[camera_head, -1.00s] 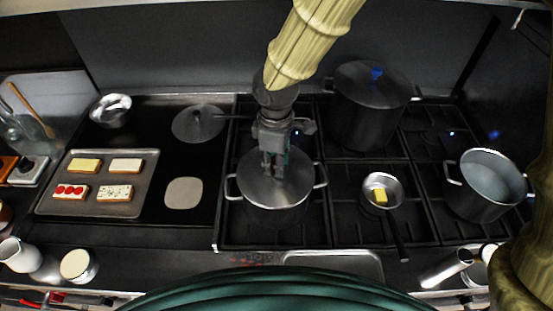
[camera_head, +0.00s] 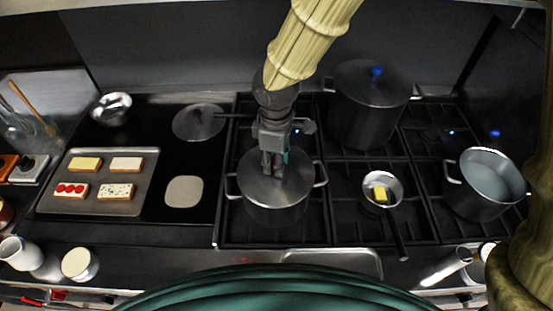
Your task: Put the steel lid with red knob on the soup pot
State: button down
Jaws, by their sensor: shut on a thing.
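The steel lid (camera_head: 254,184) lies over the mouth of a two-handled steel pot (camera_head: 276,215) on the front left of the hob. The lid looks about level, and its rim roughly matches the pot's rim. I cannot tell whether it is fully seated. My gripper (camera_head: 272,175) points down at the middle of the lid and is shut on its knob. The fingers hide most of the knob, with only a trace of red showing. The pot's contents are hidden.
An open pot (camera_head: 487,200) stands at the right. A small pan (camera_head: 397,182) with a yellow block is nearer. A tall pot (camera_head: 362,125) with a blue-knobbed lid stands behind.

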jog(key=shift+f, duration=0.4)
dwell(1.1)
jog(key=c, duration=0.6)
grip_release()
jog(key=shift+r, duration=0.1)
jog(key=shift+r+p, duration=3)
jog(key=shift+r, duration=0.4)
jog(key=shift+d, duration=0.1)
